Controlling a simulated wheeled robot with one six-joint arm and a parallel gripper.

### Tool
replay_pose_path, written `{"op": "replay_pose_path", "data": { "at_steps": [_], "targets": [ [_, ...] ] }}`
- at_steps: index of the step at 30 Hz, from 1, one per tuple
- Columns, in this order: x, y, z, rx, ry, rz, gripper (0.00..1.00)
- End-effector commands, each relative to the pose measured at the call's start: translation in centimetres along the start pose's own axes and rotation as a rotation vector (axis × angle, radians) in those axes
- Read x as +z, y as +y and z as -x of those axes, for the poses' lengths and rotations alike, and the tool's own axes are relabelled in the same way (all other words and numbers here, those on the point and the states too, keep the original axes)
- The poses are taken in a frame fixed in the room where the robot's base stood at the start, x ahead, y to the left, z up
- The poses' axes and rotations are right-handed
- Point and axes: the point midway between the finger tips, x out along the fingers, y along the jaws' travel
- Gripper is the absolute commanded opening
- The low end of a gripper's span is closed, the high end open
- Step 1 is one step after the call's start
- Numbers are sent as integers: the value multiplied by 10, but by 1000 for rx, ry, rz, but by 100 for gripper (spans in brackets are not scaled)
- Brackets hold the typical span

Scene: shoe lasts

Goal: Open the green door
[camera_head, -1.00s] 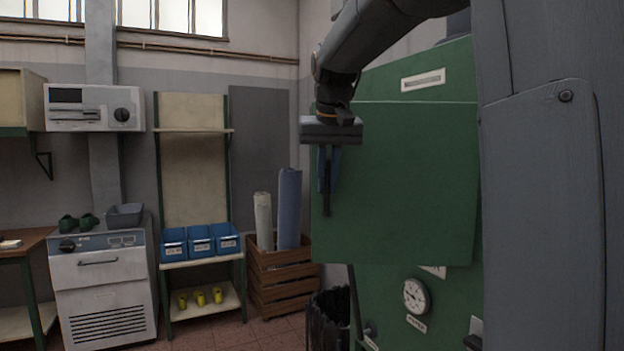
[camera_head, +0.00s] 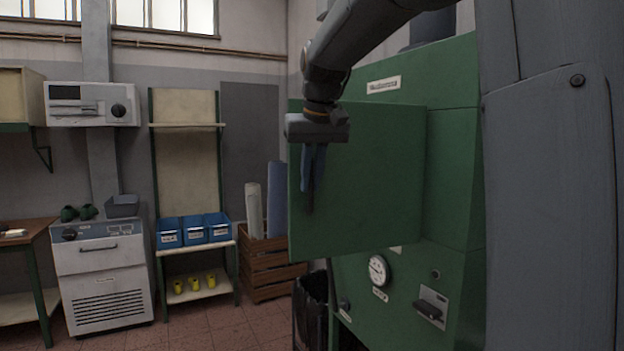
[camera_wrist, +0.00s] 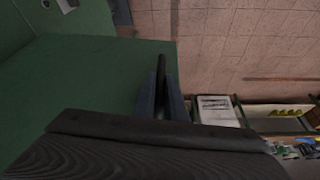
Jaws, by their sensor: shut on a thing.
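The green door (camera_head: 375,180) is a flat panel on the upper front of a green cabinet (camera_head: 455,230). It stands swung out at an angle from the cabinet front. A dark upright bar handle (camera_head: 310,200) is near its left edge. My gripper (camera_head: 314,172) points down at this edge, its blue-grey fingers shut on the handle. In the wrist view, the handle (camera_wrist: 161,70) runs between the fingertips (camera_wrist: 161,98), beside the green door face (camera_wrist: 100,75). The inside of the cabinet is hidden behind the door.
A gauge (camera_head: 378,269) and a lever (camera_head: 431,308) are on the cabinet below the door. A black bin (camera_head: 311,305) and a wooden crate (camera_head: 268,265) with rolls stand to the left. Tiled floor (camera_head: 190,330) is clear in front of the shelf.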

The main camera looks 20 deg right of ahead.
Motion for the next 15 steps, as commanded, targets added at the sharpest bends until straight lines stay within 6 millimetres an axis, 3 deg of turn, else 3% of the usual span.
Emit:
{"op": "replay_pose_path", "data": {
  "at_steps": [7,8,10,15],
  "targets": [
    [-2,0,2,3,6,2,0],
    [-2,0,2,3,6,2,16],
    [-2,0,2,2,5,3,28],
    [-1,-2,1,1,3,4,30]
  ]
}}
